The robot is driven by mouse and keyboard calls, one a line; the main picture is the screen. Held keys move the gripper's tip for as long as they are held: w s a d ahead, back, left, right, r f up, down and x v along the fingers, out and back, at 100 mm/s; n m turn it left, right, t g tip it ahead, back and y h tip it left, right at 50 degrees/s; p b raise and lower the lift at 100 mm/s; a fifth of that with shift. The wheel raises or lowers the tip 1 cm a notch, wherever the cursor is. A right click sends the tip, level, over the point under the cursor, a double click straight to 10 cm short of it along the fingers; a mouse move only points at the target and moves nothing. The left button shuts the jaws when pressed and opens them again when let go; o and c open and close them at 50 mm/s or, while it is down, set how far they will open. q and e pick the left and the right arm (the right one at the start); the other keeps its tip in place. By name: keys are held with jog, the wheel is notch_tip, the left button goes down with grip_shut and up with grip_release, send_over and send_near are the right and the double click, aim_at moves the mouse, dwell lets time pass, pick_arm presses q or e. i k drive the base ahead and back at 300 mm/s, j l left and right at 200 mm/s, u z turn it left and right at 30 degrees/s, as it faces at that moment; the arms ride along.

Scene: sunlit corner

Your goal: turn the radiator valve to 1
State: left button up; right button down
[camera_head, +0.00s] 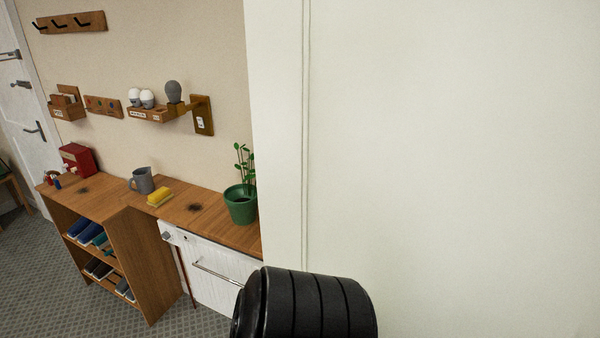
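The white radiator (222,284) stands under the wooden top, at the lower middle of the view. A small greyish round knob (167,236), which looks like the valve, sits at its upper left corner. The knob is too small to read any number or pointer. A thin metal bar (217,272) runs across the radiator's front. A black ribbed part of my own arm covers the radiator's lower right. Neither of my grippers is in view.
A large white panel (430,150) fills the right half, close to me. On the wooden top (215,222) stand a green potted plant (241,203), a yellow sponge (159,197), a grey jug (142,181) and a red box (78,159). Carpet (60,295) is clear at lower left.

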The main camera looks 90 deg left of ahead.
aim_at(166, 235)
jog(key=u, duration=3.25)
jog(key=i+j, duration=0.2)
jog(key=j, duration=0.15)
jog(key=i+j, duration=0.25)
jog(key=j, duration=0.15)
jog(key=i+j, duration=0.2)
jog(key=j, duration=0.15)
jog(key=i+j, duration=0.25)
jog(key=i+j+z, duration=0.1)
jog(key=j, duration=0.4)
jog(key=i+j, duration=0.3)
